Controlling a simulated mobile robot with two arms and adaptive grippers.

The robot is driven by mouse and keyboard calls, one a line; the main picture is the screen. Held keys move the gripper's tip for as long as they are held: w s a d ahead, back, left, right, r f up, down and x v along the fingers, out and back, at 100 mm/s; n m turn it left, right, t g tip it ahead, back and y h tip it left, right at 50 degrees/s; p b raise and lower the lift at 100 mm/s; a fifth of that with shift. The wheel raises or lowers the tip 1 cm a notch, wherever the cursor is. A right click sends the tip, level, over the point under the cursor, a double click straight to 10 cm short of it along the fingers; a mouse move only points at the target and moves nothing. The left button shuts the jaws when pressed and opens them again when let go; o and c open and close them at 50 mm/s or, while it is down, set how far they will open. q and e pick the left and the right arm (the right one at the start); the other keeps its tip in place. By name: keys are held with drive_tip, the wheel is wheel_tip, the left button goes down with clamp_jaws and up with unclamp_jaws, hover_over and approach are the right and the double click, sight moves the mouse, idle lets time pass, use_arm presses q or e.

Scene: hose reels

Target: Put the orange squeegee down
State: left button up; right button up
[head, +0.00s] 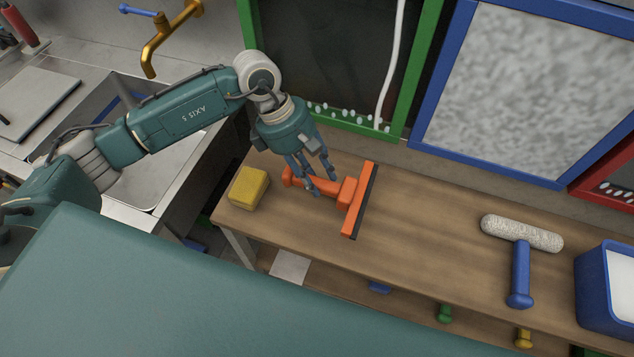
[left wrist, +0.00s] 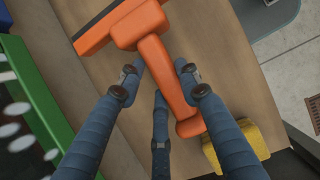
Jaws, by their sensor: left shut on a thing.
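The orange squeegee (head: 357,200) has a dark rubber edge and is over the left part of the wooden bench (head: 420,215). My left gripper (head: 322,188) reaches down from above and is shut on its handle. In the left wrist view the squeegee's handle (left wrist: 168,75) runs between the blue fingers of my left gripper (left wrist: 158,80), with the head at the top left. The squeegee lies low and about level; I cannot tell whether it touches the bench top. My right gripper is not in view.
A yellow sponge (head: 248,187) sits on the bench left of the handle. Framed panels (head: 425,75) line the wall behind. Bench space between squeegee and roller is clear.

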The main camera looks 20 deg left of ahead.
use_arm(q)
drive_tip(key=shift+f, duration=0.5)
wheel_tip(320, 180, down, 4)
drive_tip(key=shift+r+p, duration=0.25)
drive_tip(key=shift+p, duration=0.25)
drive_tip(key=shift+f, duration=0.3)
drive_tip(key=o, duration=0.9)
drive_tip(key=shift+o, duration=1.1)
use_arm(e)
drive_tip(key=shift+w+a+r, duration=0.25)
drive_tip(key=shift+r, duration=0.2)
